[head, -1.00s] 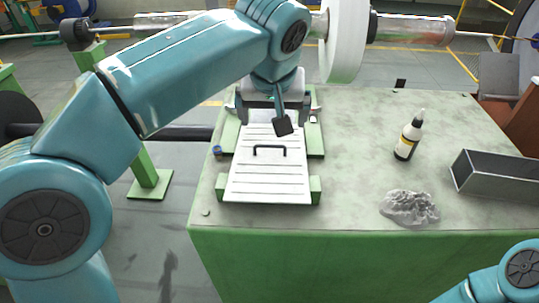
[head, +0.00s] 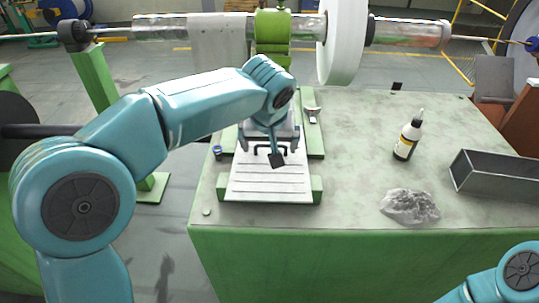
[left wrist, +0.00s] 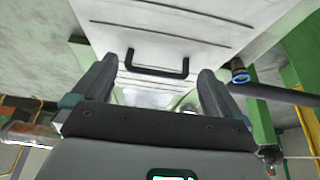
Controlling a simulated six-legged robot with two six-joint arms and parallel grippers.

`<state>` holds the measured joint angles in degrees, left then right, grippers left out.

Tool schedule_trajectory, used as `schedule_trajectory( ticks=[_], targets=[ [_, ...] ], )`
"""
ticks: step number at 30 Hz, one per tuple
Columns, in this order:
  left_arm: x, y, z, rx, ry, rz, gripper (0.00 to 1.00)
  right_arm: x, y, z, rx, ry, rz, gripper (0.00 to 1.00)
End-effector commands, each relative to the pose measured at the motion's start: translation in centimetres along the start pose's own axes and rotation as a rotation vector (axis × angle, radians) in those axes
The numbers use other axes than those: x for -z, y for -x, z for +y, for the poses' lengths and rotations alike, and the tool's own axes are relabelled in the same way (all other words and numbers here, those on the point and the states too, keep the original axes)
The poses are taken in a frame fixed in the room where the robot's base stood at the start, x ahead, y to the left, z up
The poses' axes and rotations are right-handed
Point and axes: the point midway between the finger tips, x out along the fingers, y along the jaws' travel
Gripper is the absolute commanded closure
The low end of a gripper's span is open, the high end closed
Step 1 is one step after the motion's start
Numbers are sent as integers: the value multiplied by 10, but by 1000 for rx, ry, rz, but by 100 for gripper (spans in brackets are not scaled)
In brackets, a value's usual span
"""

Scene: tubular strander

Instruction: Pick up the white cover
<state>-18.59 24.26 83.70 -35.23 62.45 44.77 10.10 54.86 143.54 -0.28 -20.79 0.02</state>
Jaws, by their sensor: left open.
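The white cover (head: 268,186) is a flat grooved plate with a black handle (head: 262,150). It lies on a green base (head: 316,188) on the workbench. My left gripper (head: 270,148) is over the far part of the cover, close to the handle, and partly hides it. In the left wrist view the cover (left wrist: 170,35) fills the top, and the handle (left wrist: 157,72) shows between the two spread fingers (left wrist: 157,80). The fingers are open and the handle is not gripped. My right arm shows only at the bottom right corner; its gripper is out of view.
A horizontal shaft with a white disc (head: 342,40) runs behind the bench.

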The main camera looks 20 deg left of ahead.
Motion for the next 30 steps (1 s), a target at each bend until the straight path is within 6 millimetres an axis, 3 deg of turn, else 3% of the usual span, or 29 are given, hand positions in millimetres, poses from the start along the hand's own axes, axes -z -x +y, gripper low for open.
schedule_trajectory(
  ticks=[1, 6, 8, 9, 17, 22, 26, 30],
  targets=[
    [0, 0, 0, 0, 0, 0, 0, 0, 0, 0, 0, 0, 0, 57],
    [0, 0, 0, 1, 0, -1, 55, 0, 0, 0, 0, 0, 1, 57],
    [0, 0, 0, 1, -1, -2, 75, 0, 0, 0, 0, 0, 1, 57],
    [0, 1, 0, -1, 0, 2, 78, 0, 0, 0, 0, 0, 1, 57],
    [1, 3, 0, -1, 0, 2, 79, 0, 0, 0, 0, 0, 1, 57],
    [7, 16, 1, -2, 2, 4, 79, 0, 3, -1, 0, 0, 1, 57],
    [17, 39, 1, -2, 2, 6, 79, 0, 8, -3, 0, 0, 0, 57],
    [34, 79, 1, -4, 3, 8, 79, 0, 19, -7, 0, 0, 1, 57]
  ],
)
